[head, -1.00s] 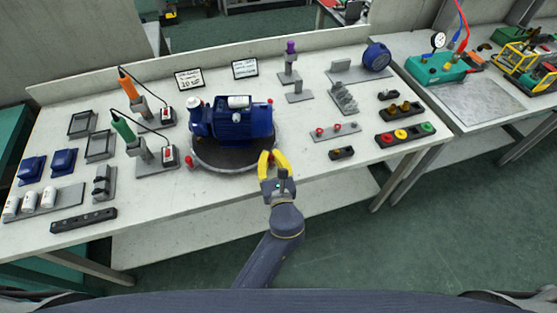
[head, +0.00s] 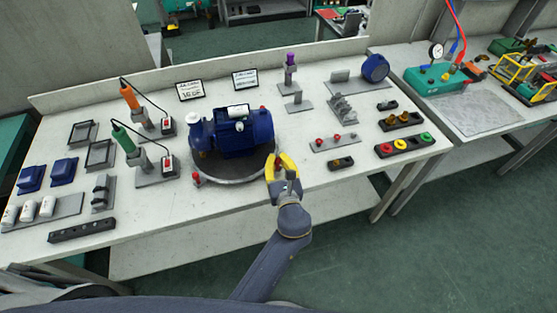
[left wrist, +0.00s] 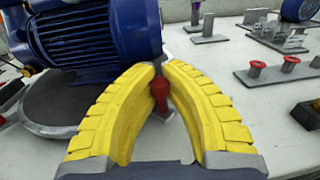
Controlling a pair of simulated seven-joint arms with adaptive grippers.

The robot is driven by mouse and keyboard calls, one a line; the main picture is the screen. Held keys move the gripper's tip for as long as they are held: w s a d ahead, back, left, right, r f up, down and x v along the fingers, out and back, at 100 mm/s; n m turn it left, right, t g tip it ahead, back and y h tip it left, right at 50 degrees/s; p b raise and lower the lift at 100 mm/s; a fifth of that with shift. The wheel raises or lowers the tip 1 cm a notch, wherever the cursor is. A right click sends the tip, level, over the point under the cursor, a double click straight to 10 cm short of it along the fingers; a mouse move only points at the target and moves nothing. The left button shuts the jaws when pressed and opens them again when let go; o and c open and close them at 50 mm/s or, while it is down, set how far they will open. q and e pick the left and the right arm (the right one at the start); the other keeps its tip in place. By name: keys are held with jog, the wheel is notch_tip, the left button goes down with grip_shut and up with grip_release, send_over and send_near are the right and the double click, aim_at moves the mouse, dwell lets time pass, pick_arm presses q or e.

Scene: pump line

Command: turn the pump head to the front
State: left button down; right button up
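The blue pump (head: 232,134) with its ribbed motor lies on a round grey turntable (head: 240,178). Its pump head (head: 199,133), with a white cap, points left and a little to the front in the head view. A red knob (head: 197,178) stands at the turntable's front-left rim. My left gripper (head: 278,160) is at the right rim, its yellow fingers closed around a second red knob (left wrist: 160,92). In the left wrist view the fingertips nearly meet just beyond this knob, beside the motor (left wrist: 100,42). My right gripper is not in view.
Left of the turntable stand a green-handled tool (head: 122,136) and an orange-handled tool (head: 131,98) with cables and switch boxes. Right are a red-button strip (head: 334,143) and a small dark block (head: 341,163). Two sign cards (head: 245,80) stand behind. The table's front strip is clear.

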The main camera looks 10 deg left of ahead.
pick_arm(q)
jog(key=shift+w+d+r, duration=0.1)
jog(key=shift+d+r, duration=0.2)
jog(key=shift+r, duration=0.3)
jog(key=c, duration=1.7)
grip_release()
jog(key=o, duration=0.4)
jog(key=shift+a+f, duration=0.1)
jog(key=shift+f, duration=0.1)
jog(key=shift+s+a+f, duration=0.1)
jog(key=shift+s+f, duration=0.05)
jog(key=shift+s, duration=0.05)
